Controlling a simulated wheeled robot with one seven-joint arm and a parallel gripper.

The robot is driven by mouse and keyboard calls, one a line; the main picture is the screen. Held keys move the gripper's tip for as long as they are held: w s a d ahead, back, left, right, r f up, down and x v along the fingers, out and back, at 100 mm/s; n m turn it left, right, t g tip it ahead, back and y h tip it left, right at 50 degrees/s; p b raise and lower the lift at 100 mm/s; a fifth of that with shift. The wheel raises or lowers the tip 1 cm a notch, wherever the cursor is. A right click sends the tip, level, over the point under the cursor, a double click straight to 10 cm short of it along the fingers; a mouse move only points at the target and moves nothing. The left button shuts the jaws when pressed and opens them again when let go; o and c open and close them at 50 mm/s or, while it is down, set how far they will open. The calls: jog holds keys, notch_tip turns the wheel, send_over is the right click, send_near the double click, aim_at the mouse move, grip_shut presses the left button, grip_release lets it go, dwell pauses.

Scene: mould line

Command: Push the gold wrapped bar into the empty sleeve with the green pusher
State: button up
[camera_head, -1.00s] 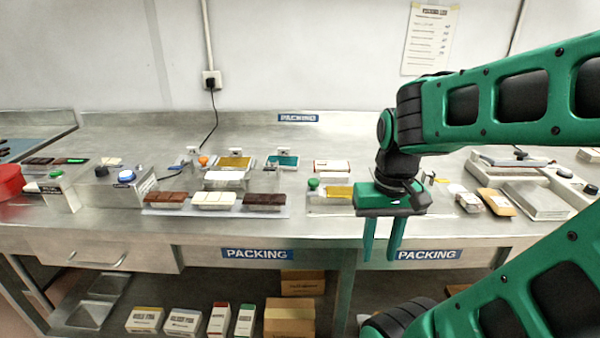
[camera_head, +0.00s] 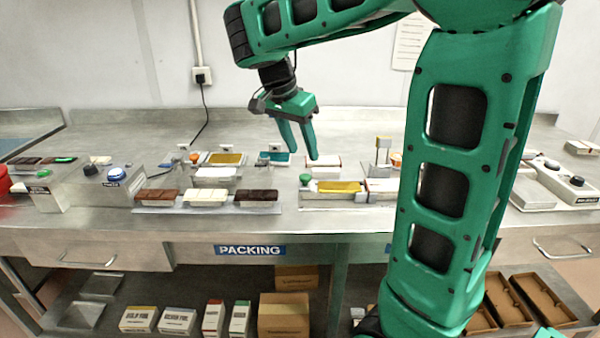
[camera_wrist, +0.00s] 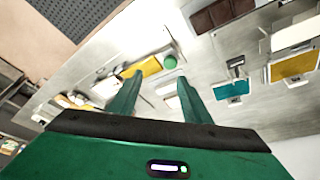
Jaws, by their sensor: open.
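The gold wrapped bar (camera_head: 340,187) lies on a low light track on the bench; gold also shows in the wrist view (camera_wrist: 151,66). The green pusher's round knob (camera_head: 305,179) stands at the bar's left end, and the knob also shows in the wrist view (camera_wrist: 170,62). A white piece (camera_head: 379,186), which looks like the sleeve, is at the bar's right end, partly hidden by my arm; its opening cannot be made out. My gripper (camera_head: 303,155) is open and empty, fingers pointing down, above and behind the knob in the head view.
A tray of brown and white bars (camera_head: 205,205) sits left of the track. A white carton (camera_head: 326,162) lies behind it. A small yellow-topped stand (camera_head: 383,150) is at the back right. Gold and teal flat pieces lie further back left. Bare bench shows along the front edge.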

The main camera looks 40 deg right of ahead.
aim_at(305, 175)
jog(key=shift+m, duration=0.4)
jog(key=x, duration=0.3)
jog(key=w+x, duration=0.1)
jog(key=x, duration=0.2)
jog(key=w+x, duration=0.1)
jog(key=x, duration=0.3)
jog(key=shift+w+a, duration=0.15)
jog(key=shift+a, duration=0.3)
grip_shut()
